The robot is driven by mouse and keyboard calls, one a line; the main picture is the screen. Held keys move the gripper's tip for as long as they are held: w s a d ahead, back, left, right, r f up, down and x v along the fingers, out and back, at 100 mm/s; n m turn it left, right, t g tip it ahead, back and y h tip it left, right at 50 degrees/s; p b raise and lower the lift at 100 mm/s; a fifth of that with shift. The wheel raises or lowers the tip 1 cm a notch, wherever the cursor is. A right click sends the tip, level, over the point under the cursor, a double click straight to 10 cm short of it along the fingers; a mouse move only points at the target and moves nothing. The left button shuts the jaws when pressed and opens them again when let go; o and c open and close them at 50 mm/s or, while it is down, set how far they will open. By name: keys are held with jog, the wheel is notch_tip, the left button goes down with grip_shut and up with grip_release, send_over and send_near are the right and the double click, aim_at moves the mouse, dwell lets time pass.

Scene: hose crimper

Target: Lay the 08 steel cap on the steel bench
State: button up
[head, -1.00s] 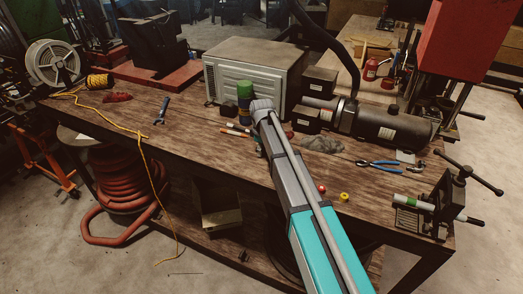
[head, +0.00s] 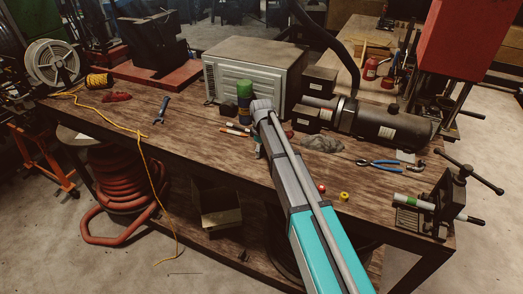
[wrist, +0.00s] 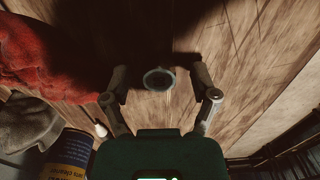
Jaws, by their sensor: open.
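A small round grey-blue ring-like piece (wrist: 158,79), perhaps the 08 steel cap, sits on the brown wood-look surface in the wrist view. I can read no size mark on it. My gripper (wrist: 158,70) is open, with one finger on each side of this piece and a gap on both sides. In the head view my arm hides most of my gripper and this piece. The large bench (head: 180,165) has a brown plank-like top and a dark frame; I cannot tell if it is the steel bench.
A red cloth-like thing (wrist: 45,60), a grey cloth (wrist: 25,120) and a yellow-blue can (wrist: 75,153) lie left of my gripper. On the bench are a microwave-like box (head: 250,72), a black cylinder machine (head: 390,128), pliers (head: 378,164) and a vise (head: 440,205).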

aim_at(262, 150)
jog(key=shift+r, duration=0.15)
notch_tip(262, 150, up, 10)
jog(key=p, duration=1)
dwell(0.7)
jog(key=s+d+f+m+b, duration=0.2)
jog(key=s+d+m, duration=1.2)
jog(key=s+d, duration=1)
jog(key=shift+s+f+b, duration=0.35)
jog(key=shift+s+f, duration=0.15)
jog(key=shift+s, duration=0.5)
